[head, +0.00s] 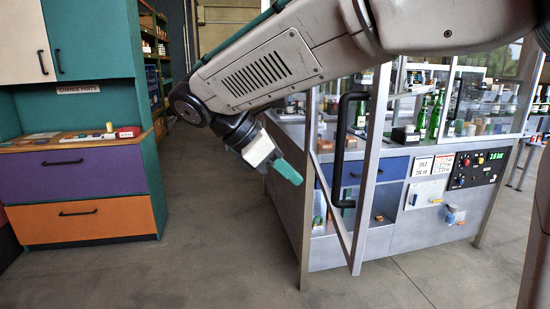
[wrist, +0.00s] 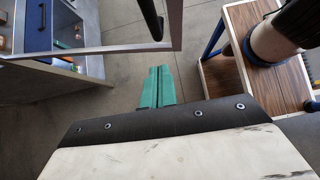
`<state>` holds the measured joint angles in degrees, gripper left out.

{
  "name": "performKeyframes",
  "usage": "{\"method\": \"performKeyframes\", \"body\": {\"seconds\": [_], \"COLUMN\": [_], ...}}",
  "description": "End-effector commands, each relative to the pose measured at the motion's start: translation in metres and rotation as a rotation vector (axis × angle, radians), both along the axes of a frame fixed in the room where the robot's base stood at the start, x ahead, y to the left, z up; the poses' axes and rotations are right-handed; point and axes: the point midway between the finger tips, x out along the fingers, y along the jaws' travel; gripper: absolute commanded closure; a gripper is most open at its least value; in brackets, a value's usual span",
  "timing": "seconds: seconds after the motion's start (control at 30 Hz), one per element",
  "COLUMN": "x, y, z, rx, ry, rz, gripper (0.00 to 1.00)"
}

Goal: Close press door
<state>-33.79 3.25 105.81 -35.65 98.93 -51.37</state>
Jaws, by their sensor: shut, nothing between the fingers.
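The press door (head: 365,170) is a glazed panel in a grey metal frame with a black bar handle (head: 342,150). In the head view it stands ajar, swung out from the front of the press cabinet (head: 420,220). My gripper (head: 288,172) is shut and empty, its green fingers just left of the door's edge and apart from the handle in the picture. In the wrist view the shut green fingers (wrist: 158,88) point at the floor gap beside the door frame (wrist: 100,50), with the handle's end (wrist: 152,20) just beyond. I cannot tell whether the fingers touch the door.
A cabinet with purple (head: 80,172) and orange drawers stands at the left. Green bottles (head: 437,112) stand inside the press cabinet, and a control panel (head: 475,170) is on its front. In the wrist view a wooden-topped cart (wrist: 245,50) stands at the right. The floor between the cabinets is clear.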

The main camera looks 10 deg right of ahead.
Motion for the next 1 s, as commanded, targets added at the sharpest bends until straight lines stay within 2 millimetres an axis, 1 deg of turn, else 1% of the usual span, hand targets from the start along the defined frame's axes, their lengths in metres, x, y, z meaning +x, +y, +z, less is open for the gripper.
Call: {"method": "performKeyframes", "body": {"seconds": [0.03,0.13,0.23,0.4,0.53,0.87,1.0], "x": [-0.001,-0.001,-0.002,-0.001,-0.002,-0.002,-0.006], "y": [-0.009,-0.023,-0.039,-0.055,-0.059,-0.060,-0.064], "z": [-0.008,-0.022,-0.020,-0.020,-0.020,-0.020,-0.019], "rx": [-0.001,0.000,0.002,0.002,0.001,0.001,0.002], "ry": [0.001,0.001,-0.002,-0.002,-0.001,-0.001,-0.002], "rz": [-0.003,-0.003,-0.005,-0.002,-0.001,0.001,0.016], "gripper": [1.00,1.00,1.00,1.00,1.00,1.00,1.00]}}
